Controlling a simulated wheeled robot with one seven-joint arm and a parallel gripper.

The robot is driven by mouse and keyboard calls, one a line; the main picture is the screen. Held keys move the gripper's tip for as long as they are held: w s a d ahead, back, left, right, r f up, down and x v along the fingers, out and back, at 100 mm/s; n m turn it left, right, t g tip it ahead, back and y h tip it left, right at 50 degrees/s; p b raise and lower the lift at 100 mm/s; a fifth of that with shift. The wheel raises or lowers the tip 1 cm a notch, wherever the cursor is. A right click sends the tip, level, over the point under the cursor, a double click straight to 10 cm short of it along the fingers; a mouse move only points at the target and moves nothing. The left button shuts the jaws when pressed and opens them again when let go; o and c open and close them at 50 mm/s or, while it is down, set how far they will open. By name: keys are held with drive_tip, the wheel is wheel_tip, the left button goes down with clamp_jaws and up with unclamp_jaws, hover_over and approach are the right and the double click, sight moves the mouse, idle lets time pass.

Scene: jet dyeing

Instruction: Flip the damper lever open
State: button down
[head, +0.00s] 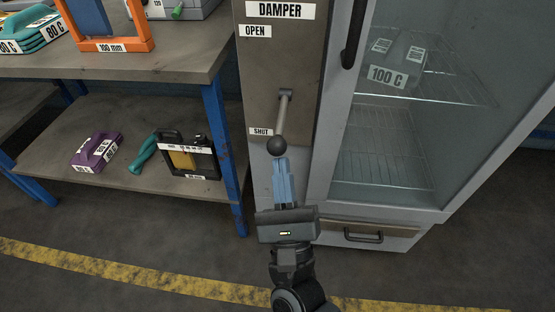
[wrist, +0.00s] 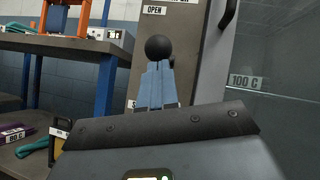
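The damper lever (head: 284,115) is on the narrow grey panel under the DAMPER label (head: 276,10). It hangs down from its pivot, and its black ball knob (head: 277,146) is beside the SHUT label (head: 261,132). The OPEN label (head: 255,31) is higher on the panel. My gripper (head: 281,160) has its blue fingers together, with nothing seen between them. The fingertips are just below the knob in the head view. In the wrist view the knob (wrist: 158,47) shows right above the fingertips (wrist: 156,66). I cannot tell if they touch.
A glass-doored cabinet (head: 430,208) with a dark vertical handle (head: 353,35) stands to the right of the panel. A blue-legged workbench (head: 150,70) with a lower shelf (head: 120,185) stands to the left. The shelf holds a purple block (head: 97,152) and a black-framed item (head: 187,158).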

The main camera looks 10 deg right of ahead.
drive_tip(key=r+g+p, duration=0.1)
drive_tip(key=r+p, duration=0.1)
drive_tip(key=p, duration=0.2)
drive_tip(key=r+m+g+p, duration=0.1)
drive_tip(key=r+g+p, duration=0.1)
drive_tip(key=p, duration=0.3)
drive_tip(key=r+g+p, duration=0.1)
drive_tip(key=r+p, duration=0.3)
drive_tip(key=shift+s+a+m+g+h+p, duration=0.1)
drive_tip(key=shift+s+m+g+h+p, duration=0.2)
drive_tip(key=shift+m+h+p, duration=0.1)
wheel_tip(320, 180, up, 5)
drive_tip(key=g+p, duration=0.2)
drive_tip(key=p, duration=0.5)
hover_over(283, 144)
drive_tip(key=shift+s+f, duration=0.1)
drive_tip(key=shift+s, duration=0.3)
